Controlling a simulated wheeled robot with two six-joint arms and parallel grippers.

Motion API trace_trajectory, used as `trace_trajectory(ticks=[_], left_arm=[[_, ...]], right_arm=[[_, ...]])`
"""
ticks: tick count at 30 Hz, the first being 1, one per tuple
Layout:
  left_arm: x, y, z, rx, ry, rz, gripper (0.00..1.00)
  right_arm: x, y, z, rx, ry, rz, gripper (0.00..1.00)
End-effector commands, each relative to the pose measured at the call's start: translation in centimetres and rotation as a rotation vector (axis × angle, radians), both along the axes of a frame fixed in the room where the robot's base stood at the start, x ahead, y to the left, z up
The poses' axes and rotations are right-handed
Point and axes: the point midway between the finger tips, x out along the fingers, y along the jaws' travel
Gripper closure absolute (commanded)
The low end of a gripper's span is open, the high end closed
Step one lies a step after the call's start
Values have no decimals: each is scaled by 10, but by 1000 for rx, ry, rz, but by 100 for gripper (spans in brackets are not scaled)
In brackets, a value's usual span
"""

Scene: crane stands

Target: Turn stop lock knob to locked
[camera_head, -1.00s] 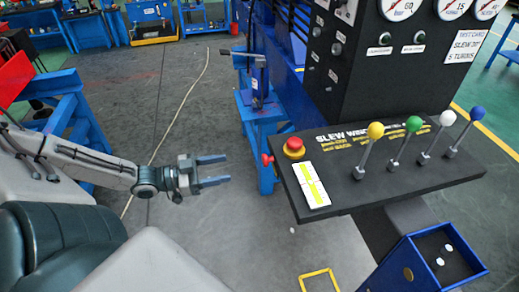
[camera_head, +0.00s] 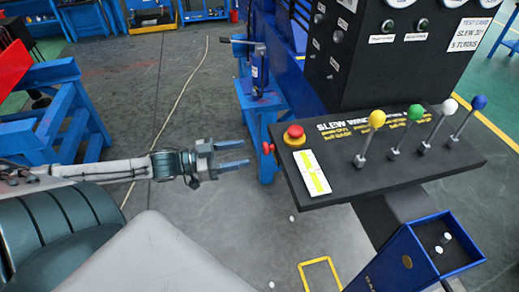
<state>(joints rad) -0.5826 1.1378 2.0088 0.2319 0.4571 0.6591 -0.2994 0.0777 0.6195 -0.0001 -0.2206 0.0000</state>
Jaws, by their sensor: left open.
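A black control panel (camera_head: 430,168) stands at the right. A small red knob (camera_head: 268,147) sticks out of its left edge. A red mushroom button (camera_head: 294,134) on a yellow base sits on the panel top near that edge. I cannot read which one is labelled as the stop lock, nor its locked or unlocked mark. My left gripper (camera_head: 247,152) is open and empty, its two fingers pointing right at the small red knob. A short gap shows between the fingertips and the knob in the picture. My right gripper is not in view.
Levers with yellow (camera_head: 377,118), green (camera_head: 415,111), white (camera_head: 449,106) and blue (camera_head: 479,102) balls stand on the panel. A white and yellow card (camera_head: 314,172) lies by the button. A blue stand (camera_head: 262,105) is behind the panel's left edge. A blue box (camera_head: 422,262) hangs below.

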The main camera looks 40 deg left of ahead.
Motion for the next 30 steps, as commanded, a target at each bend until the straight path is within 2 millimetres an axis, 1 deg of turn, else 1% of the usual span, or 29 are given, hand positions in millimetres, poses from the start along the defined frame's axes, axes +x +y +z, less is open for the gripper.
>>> trace_trajectory(ticks=[4, 17, 30], left_arm=[[10, -6, 1, -2, -6, 11, 44], [31, -24, 0, -1, -6, 11, 44], [47, -38, 0, 0, -4, 7, 44]], right_arm=[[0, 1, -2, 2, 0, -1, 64], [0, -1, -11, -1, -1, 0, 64], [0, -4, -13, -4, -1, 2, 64]])
